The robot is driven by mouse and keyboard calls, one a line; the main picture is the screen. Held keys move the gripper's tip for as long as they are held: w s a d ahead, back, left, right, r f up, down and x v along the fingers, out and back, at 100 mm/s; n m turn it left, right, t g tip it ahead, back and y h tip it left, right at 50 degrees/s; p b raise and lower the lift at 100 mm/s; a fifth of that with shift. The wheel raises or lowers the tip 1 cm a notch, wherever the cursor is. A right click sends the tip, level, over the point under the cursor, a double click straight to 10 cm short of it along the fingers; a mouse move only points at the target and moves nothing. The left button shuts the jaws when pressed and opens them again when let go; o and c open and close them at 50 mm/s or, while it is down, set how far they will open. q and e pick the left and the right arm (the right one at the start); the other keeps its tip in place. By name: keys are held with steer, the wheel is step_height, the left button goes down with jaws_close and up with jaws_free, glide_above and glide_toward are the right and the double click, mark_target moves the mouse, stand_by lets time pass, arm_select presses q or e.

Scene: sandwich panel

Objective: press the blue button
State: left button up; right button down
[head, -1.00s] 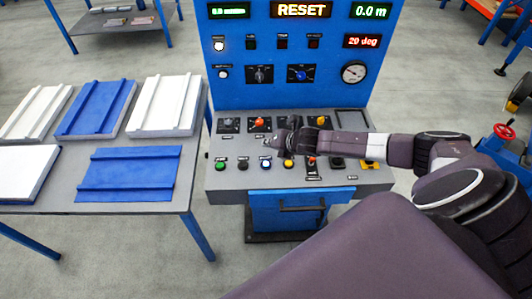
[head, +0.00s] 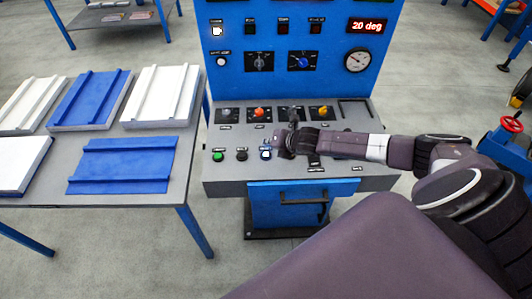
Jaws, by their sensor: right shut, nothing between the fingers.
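The blue button (head: 265,154) is on the sloped front desk of the control panel (head: 225,177), just right of a green and a black button. It looks bright, with white and blue on its cap. My right gripper (head: 277,143) is shut and empty, pointing left over the button row at the right edge of the blue button. I cannot tell whether it touches the button. The gripper and wrist hide the buttons further right. My left gripper is not in view.
The blue upright panel (head: 230,85) carries switches, dials and a "20 deg" display (head: 368,26). A grey table (head: 155,200) with blue and white panels stands at left.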

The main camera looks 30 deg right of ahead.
mark_target(267, 155)
step_height(267, 155, down, 3)
steer(key=shift+r+b, duration=0.1)
steer(key=shift+b, duration=0.45)
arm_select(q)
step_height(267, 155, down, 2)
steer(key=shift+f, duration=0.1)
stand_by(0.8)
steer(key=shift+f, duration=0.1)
arm_select(e)
steer(key=shift+f, duration=0.45)
arm_select(q)
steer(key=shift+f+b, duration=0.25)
steer(key=shift+b, duration=0.15)
arm_select(e)
steer(key=shift+a+f, duration=0.1)
steer(key=shift+f, duration=0.35)
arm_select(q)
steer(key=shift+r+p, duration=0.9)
arm_select(e)
steer(key=shift+r, duration=0.85)
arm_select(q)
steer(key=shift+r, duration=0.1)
arm_select(e)
steer(key=shift+r, duration=0.1)
